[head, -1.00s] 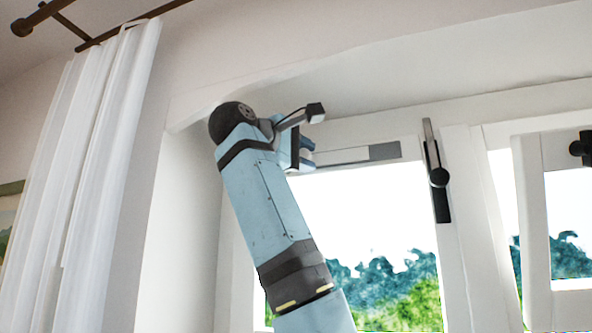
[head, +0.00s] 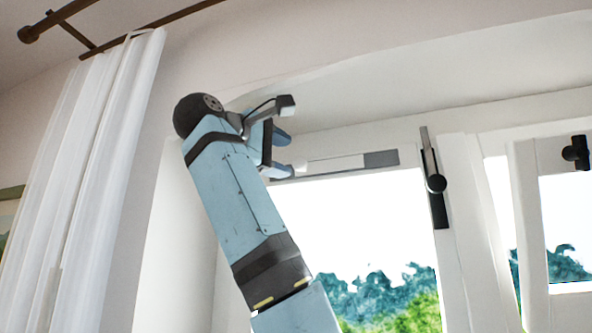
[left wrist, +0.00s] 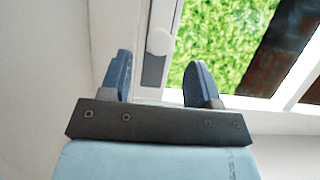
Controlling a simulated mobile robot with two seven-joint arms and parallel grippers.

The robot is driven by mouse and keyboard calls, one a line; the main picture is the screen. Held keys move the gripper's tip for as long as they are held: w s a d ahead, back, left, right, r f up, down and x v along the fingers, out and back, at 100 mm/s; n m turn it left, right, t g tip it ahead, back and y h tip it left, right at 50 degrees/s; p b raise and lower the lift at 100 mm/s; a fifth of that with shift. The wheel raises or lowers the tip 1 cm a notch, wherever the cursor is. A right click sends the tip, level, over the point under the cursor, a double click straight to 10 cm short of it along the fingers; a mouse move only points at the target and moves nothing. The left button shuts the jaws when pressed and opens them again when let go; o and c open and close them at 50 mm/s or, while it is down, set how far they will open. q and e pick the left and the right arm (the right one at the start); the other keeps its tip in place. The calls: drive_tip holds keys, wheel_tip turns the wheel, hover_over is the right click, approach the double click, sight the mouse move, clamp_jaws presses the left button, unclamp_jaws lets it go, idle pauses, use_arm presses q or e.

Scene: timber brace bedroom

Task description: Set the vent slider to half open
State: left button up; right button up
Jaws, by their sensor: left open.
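The vent (head: 335,164) is a slim strip on the top rail of the window, white along its middle with a grey section (head: 381,159) at its right end. In the left wrist view a round pale slider knob (left wrist: 159,41) stands on the grey strip (left wrist: 154,69). My left gripper (head: 284,153) is open and empty, by the left end of the vent. In the left wrist view its two blue fingers (left wrist: 158,60) stand apart, with the knob seen between and beyond their tips, apparently not touched. My right gripper is not in view.
A black window handle (head: 436,184) is on the frame right of the vent, and another dark handle (head: 577,153) is at far right. A white curtain (head: 95,180) hangs at left from a brown rod (head: 150,24). The sloped reveal lies close above the gripper.

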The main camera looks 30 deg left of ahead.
use_arm(q)
drive_tip(key=s+a+b, duration=0.1)
drive_tip(key=s+b, duration=0.4)
drive_tip(key=s, duration=0.3)
drive_tip(key=shift+b, duration=0.35)
drive_tip(key=shift+a, duration=0.1)
